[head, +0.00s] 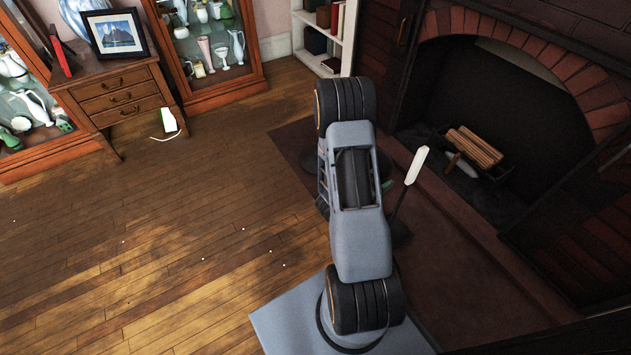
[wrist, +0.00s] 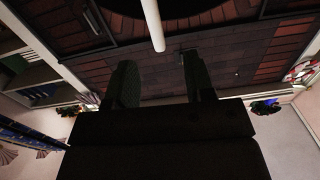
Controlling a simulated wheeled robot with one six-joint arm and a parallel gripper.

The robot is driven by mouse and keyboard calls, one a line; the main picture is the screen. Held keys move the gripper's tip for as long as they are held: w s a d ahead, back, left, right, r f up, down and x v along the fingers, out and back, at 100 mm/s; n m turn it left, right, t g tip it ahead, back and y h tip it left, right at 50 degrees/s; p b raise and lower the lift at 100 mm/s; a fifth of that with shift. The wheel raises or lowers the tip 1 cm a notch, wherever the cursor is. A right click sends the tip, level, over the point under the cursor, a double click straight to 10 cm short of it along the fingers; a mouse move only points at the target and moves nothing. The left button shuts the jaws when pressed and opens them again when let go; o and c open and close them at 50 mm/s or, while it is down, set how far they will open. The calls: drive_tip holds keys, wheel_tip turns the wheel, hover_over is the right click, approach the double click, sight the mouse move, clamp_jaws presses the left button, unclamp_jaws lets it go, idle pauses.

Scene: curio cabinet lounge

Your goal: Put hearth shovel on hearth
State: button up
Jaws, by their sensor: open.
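The hearth shovel (head: 416,165) has a white handle and a thin dark shaft. In the head view it leans upright just right of my arm, its lower end dark and partly hidden. The hearth (head: 455,215) is the reddish-brown slab before the fireplace. My gripper (wrist: 159,65) is open, its two dark fingers apart. In the wrist view a white rod that looks like the shovel's handle (wrist: 153,22) reaches down from the top edge, with its end between and just beyond the fingertips. I cannot tell whether it touches them. In the head view my arm hides most of the gripper.
The fireplace opening with logs (head: 472,148) in a grate is at the right. A dark rug (head: 290,148) lies behind my arm. A small white and green item (head: 168,122) lies near the drawer chest (head: 120,95). The wooden floor at left is mostly clear, with scattered white specks.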

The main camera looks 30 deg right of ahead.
drive_tip(key=w+a+r+n+t+y, duration=0.25)
drive_tip(key=w+a+t+y, duration=0.3)
drive_tip(key=w, duration=0.45)
drive_tip(key=w+a+r+n+t+y, duration=0.1)
drive_tip(key=w+a+r+n+y, duration=0.2)
drive_tip(key=a+y, duration=0.3)
drive_tip(key=w+a+r+n+t+y, duration=0.2)
drive_tip(key=a+n+y, duration=0.15)
drive_tip(key=a, duration=0.35)
drive_tip(key=s+a+r+n+g+y, duration=0.1)
drive_tip(key=s+a+r+n+g, duration=0.2)
drive_tip(key=s, duration=0.4)
drive_tip(key=s+a+r+n+g+y, duration=0.1)
drive_tip(key=s+a+r+n+g, duration=0.2)
drive_tip(key=s+a+r+n, duration=0.2)
drive_tip(key=s+a+n, duration=0.1)
drive_tip(key=s+a, duration=0.1)
drive_tip(key=s, duration=0.1)
drive_tip(key=shift+s+r+y, duration=0.15)
drive_tip(key=shift+y, duration=0.25)
